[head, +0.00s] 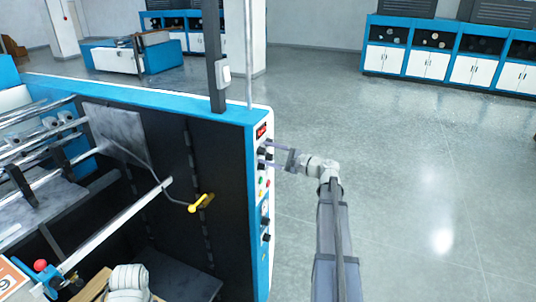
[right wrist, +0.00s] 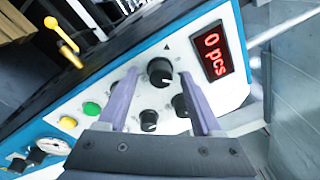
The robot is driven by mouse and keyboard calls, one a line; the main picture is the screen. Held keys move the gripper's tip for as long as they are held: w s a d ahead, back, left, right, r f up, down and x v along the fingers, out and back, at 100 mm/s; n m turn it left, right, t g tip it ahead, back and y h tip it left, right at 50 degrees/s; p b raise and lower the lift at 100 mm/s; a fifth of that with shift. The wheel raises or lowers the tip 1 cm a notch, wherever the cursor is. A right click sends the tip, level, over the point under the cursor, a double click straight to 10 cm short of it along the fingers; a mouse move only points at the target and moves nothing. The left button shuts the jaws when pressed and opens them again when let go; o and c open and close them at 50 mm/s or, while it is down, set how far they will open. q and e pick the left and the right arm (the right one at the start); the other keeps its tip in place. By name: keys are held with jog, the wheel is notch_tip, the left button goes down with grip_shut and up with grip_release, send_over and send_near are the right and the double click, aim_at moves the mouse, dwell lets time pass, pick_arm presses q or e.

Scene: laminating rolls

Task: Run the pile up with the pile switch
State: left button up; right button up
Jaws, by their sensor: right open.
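The control panel (head: 262,185) is on the end of the blue and black machine, with black knobs, coloured buttons and a red display. In the right wrist view, a black knob (right wrist: 160,72) with a small triangle mark above it sits between the fingers of my right gripper (right wrist: 158,78). The fingers are open, one on each side of this knob; I cannot tell whether they touch it. In the head view my right gripper (head: 272,155) reaches the panel from the right. No readable label shows which knob is the pile switch. My left gripper is not visible.
The display (right wrist: 212,54) reads "0 pcs". Other knobs (right wrist: 148,120), a green button (right wrist: 92,108) and a yellow button (right wrist: 68,122) are close by. A yellow handle (head: 201,202) is on the machine's dark side wall. The floor right of the machine is clear.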

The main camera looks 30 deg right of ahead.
grip_shut()
dwell(0.6)
